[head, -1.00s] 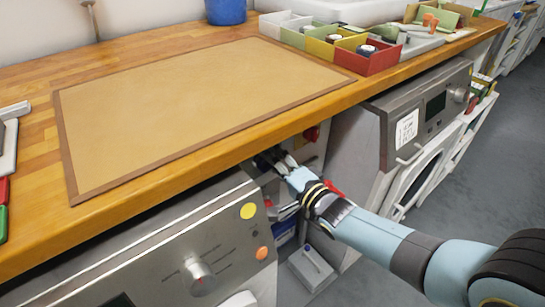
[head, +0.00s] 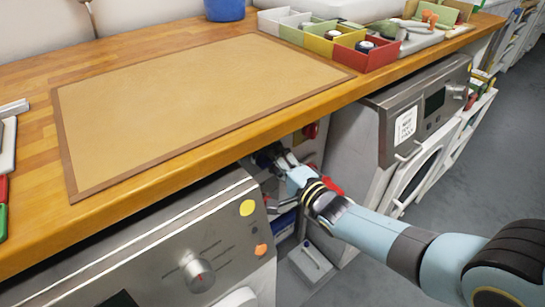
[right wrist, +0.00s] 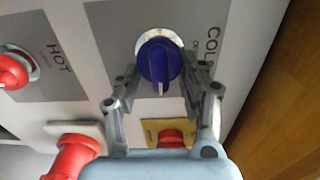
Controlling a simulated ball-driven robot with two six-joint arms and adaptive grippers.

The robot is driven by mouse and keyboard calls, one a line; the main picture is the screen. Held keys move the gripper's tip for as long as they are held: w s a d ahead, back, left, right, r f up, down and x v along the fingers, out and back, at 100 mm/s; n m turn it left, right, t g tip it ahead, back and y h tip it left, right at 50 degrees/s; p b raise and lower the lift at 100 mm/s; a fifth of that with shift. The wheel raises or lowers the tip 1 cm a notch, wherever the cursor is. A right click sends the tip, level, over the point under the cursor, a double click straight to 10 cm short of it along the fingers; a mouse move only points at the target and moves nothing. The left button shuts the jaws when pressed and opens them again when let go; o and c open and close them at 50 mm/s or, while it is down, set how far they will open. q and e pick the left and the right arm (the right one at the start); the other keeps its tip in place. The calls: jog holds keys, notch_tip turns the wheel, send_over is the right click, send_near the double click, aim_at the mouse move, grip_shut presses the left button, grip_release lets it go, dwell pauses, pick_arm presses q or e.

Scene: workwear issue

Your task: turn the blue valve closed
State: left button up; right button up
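The blue valve (right wrist: 158,62) is a round knob with a raised grip bar, set on a silver collar on a grey panel marked COLD. The bar points down in the right wrist view. My right gripper (right wrist: 166,72) is open, with one finger on each side of the knob. Small gaps seem to show between fingers and knob, but I cannot tell whether either touches. In the head view my right gripper (head: 272,158) reaches under the counter edge into the gap between two machines, where the valve is hidden. My left gripper is not in view.
A red valve (right wrist: 12,70) sits on the HOT panel to the left. A red fitting (right wrist: 72,155) and a yellow plate (right wrist: 165,128) with a red part lie below. The wooden counter (head: 200,161) overhangs the gap. Machines stand left (head: 150,250) and right (head: 400,130).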

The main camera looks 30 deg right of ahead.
jog(key=o, duration=0.4)
jog(key=shift+f, duration=0.15)
jog(key=shift+o, duration=0.2)
jog(key=s+d, duration=0.1)
jog(key=s, duration=1.1)
jog(key=shift+d, duration=0.3)
